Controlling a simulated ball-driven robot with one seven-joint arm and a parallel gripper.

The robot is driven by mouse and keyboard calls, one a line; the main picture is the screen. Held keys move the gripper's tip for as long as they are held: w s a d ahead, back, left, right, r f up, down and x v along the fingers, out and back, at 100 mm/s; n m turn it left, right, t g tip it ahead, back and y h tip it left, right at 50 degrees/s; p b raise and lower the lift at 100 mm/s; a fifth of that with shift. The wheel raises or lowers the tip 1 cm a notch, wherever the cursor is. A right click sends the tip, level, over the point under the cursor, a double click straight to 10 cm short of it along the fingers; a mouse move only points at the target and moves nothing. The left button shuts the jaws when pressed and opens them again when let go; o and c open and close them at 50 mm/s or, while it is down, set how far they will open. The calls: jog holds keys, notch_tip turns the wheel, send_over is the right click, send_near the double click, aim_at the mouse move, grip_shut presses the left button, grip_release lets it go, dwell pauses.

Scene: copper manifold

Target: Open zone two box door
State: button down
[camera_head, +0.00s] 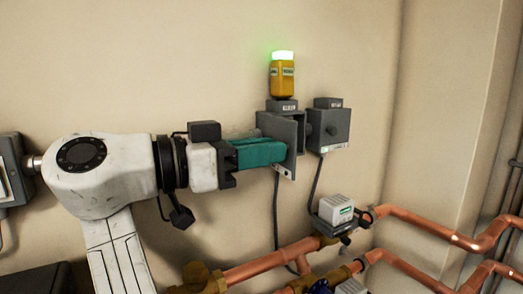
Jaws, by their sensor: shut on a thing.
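Two small grey boxes are mounted on the wall. My gripper (279,152), with teal fingers, reaches from the left to the door (291,165) of the left box (283,105). It is shut at the door's face; the part it grips is hidden by the fingers. The door looks like a flat grey panel standing out at an angle from the box, so it appears at least partly open. The inside of the box is hidden. The labels are too small to read, so I cannot tell which box is zone two.
The right box (341,131) has a round knob and looks shut. A yellow jar-shaped unit (282,80) with a glowing green top stands on the left box. Copper pipes (262,267) and a white-topped valve actuator (337,209) lie below. Cables hang from the boxes.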

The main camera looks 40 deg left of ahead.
aim_at(289, 125)
jog(key=c, duration=1)
grip_release()
jog(key=shift+c, duration=0.2)
jog(key=shift+r, duration=0.1)
notch_tip(289, 125, up, 3)
jog(key=shift+r+b, duration=0.1)
jog(key=shift+b, duration=0.25)
jog(key=s+d+r+b, duration=0.3)
jog(key=s+d+r, duration=0.4)
jog(key=s, duration=0.5)
notch_tip(289, 125, up, 2)
jog(key=shift+r+b, duration=0.25)
jog(key=shift+b, duration=0.05)
